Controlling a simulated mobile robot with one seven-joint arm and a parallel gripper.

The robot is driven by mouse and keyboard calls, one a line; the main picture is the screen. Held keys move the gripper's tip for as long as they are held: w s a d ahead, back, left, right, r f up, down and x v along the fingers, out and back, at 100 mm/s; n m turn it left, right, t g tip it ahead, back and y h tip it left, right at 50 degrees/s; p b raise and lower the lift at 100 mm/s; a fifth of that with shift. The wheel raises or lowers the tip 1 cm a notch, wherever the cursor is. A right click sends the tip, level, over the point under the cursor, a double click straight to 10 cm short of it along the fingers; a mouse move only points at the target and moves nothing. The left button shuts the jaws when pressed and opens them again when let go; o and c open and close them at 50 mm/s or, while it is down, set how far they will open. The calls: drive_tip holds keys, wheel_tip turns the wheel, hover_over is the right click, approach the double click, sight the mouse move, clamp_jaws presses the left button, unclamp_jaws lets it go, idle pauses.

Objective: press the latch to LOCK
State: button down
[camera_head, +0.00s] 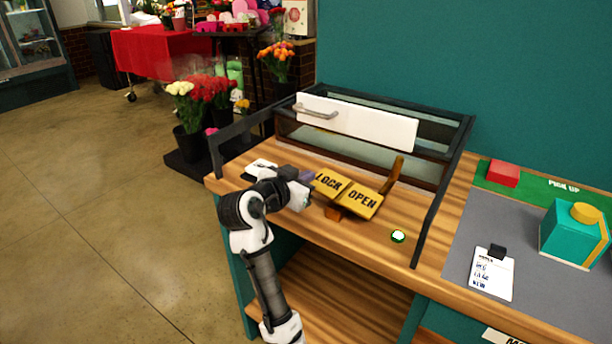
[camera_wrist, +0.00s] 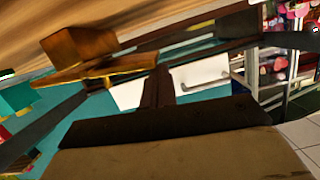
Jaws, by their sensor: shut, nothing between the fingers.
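The latch is a yellow two-part plate on a wooden block (camera_head: 334,213), with the word LOCK (camera_head: 329,184) on its left half and OPEN (camera_head: 362,200) on its right half.
Behind the latch stands a dark-framed glass case with a white handled front panel (camera_head: 355,122). A small green-ringed light (camera_head: 398,236) is on the wooden counter (camera_head: 300,222). At right are a red block (camera_head: 503,173), a clipboard (camera_head: 492,273) and a teal box (camera_head: 572,235).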

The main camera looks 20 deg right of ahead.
drive_tip(key=shift+w+a+f+n+g, duration=0.15)
drive_tip(key=shift+f+n, duration=0.4)
drive_tip(key=shift+f, duration=0.05)
drive_tip(key=shift+w+a+f+n+g, duration=0.1)
drive_tip(key=shift+w+f+n+g, duration=0.05)
drive_tip(key=shift+f+n, duration=0.4)
drive_tip(key=shift+f+n+h, duration=0.5)
drive_tip(key=shift+n, duration=0.1)
